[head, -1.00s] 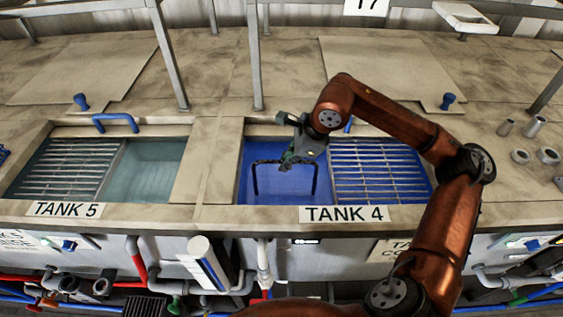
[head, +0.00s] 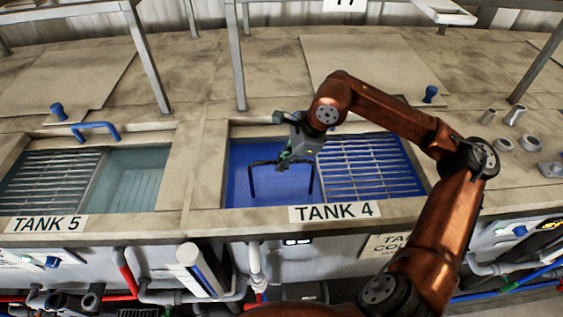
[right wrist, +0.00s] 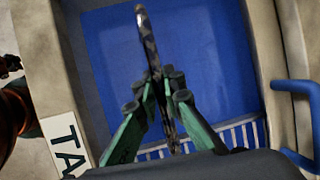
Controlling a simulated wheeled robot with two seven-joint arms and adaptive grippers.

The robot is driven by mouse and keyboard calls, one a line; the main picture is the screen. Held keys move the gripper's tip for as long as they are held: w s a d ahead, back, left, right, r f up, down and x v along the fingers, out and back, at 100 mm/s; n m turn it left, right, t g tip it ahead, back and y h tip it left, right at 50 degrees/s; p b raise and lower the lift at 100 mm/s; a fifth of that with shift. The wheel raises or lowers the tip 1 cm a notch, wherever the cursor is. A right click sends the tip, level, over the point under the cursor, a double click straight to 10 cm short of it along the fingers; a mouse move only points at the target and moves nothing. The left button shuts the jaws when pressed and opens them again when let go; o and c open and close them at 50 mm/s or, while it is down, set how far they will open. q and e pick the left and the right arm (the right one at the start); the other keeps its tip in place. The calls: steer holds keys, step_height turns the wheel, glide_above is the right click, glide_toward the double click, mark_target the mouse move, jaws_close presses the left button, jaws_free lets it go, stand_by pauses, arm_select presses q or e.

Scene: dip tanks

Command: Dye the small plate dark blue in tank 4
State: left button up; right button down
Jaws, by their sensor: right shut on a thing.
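Tank 4 (head: 330,212) holds deep blue liquid (head: 240,185) in its left part, and a slatted grate covers its right part. My right gripper (head: 285,162) is over the blue part, shut on the top bar of a dark hoop-shaped hanger (head: 251,184). The hanger's two legs point down towards the blue liquid. In the right wrist view the green-sided fingers (right wrist: 165,95) close on both sides of the mottled dark bar (right wrist: 147,40). I cannot make out the small plate in either view. My left gripper is out of view.
Tank 5 (head: 45,224), with pale teal liquid and its own grate (head: 50,180), lies to the left. A blue handle (head: 95,127) stands behind it. Grey posts (head: 148,60) rise behind the tanks. Several metal rings and cylinders (head: 502,145) stand on the deck at right.

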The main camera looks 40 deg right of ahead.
mark_target(271, 163)
steer(key=shift+w+a+r+p, duration=0.1)
steer(key=shift+w+a, duration=0.3)
steer(key=shift+a, duration=0.25)
steer(key=shift+w+a+f+p, duration=0.15)
steer(key=shift+w+a, duration=0.3)
steer(key=shift+a, duration=0.25)
steer(key=shift+w+a+r+p, duration=0.15)
steer(key=shift+w+a, duration=0.25)
steer(key=shift+a, duration=0.25)
steer(key=shift+s+d+b, duration=0.35)
steer(key=shift+d, duration=0.35)
steer(key=shift+s+d, duration=0.3)
steer(key=shift+d, duration=0.05)
